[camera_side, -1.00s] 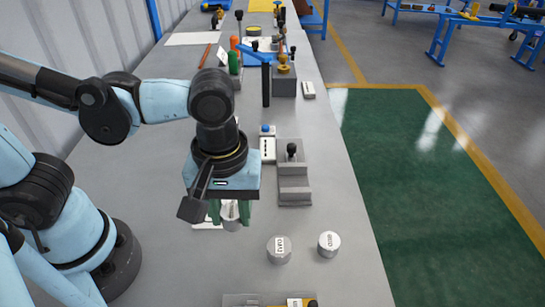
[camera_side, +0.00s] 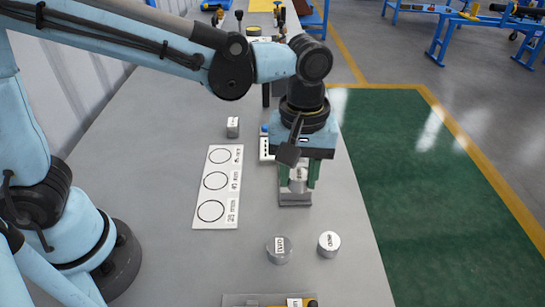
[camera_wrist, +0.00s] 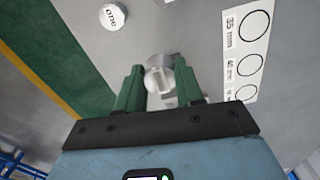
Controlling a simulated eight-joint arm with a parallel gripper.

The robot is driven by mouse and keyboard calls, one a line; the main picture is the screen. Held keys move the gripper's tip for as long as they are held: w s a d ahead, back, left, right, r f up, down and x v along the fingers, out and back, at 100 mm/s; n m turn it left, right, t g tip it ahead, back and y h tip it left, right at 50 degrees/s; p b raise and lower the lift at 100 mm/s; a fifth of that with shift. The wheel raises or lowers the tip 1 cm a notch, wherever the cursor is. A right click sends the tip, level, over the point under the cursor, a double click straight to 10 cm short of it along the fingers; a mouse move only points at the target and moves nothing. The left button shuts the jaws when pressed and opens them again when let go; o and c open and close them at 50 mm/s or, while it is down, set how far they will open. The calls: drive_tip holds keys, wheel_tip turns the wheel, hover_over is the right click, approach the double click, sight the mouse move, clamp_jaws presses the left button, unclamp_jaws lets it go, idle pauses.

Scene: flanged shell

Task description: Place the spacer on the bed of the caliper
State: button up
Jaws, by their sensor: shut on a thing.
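The spacer, a short silvery cylinder with a pale label, is between the green fingers of my gripper (camera_wrist: 160,88). The spacer shows in the wrist view (camera_wrist: 158,77) and in the side view (camera_side: 298,184). My gripper is shut on it. The caliper, a grey stepped block, is directly below and behind my gripper in the side view; its front end (camera_side: 294,200) shows and the rest is mostly hidden. The spacer is over the caliper in the side view. I cannot tell whether it touches the bed.
Two labelled cylinders stand in front, one left (camera_side: 279,251) and one right (camera_side: 329,244). A small labelled cylinder (camera_side: 233,127) stands farther back. A white card with three circles (camera_side: 198,213) lies to the left. A dark green floor area (camera_side: 420,180) lies beyond the table's right edge.

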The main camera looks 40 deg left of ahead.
drive_tip(key=w+a+f, duration=0.3)
drive_tip(key=w+a, duration=0.1)
drive_tip(key=w+a+f, duration=0.2)
drive_tip(key=w, duration=0.1)
drive_tip(key=shift+a+f, duration=0.15)
drive_tip(key=shift+f, duration=2.2)
drive_tip(key=shift+f, duration=0.15)
drive_tip(key=o, duration=1.1)
drive_tip(key=shift+c, duration=0.2)
